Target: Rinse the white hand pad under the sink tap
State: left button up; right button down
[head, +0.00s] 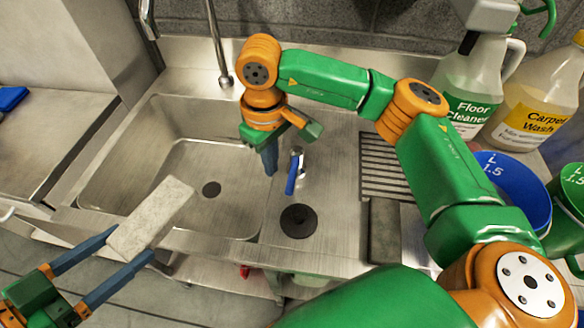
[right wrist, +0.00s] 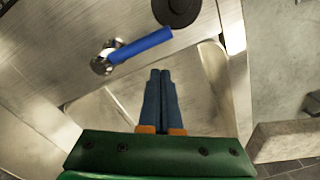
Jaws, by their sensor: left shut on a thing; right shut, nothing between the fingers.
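The white hand pad (head: 152,217) is a pale speckled block. My left gripper (head: 128,252) is shut on its near end, and the pad shows over the sink's front left part. The steel sink basin (head: 215,170) has a dark drain. The tap spout (head: 224,78) hangs over the basin's back; no water shows. The blue tap lever (head: 292,172) stands on the deck right of the basin, and also shows in the right wrist view (right wrist: 140,46). My right gripper (head: 270,160) is shut and empty, pointing down just left of the lever, apart from it in the right wrist view.
A black round disc (head: 299,221) lies on the deck. A drain grille (head: 385,165) and a dark grey pad (head: 385,232) are to its right. Floor cleaner (head: 470,85) and carpet wash (head: 540,100) jugs and a blue bucket (head: 515,185) crowd the right side.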

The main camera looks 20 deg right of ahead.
aim_at(293, 172)
pick_arm(q)
jog(key=shift+f, duration=0.1)
pick_arm(e)
jog(key=shift+f, duration=0.1)
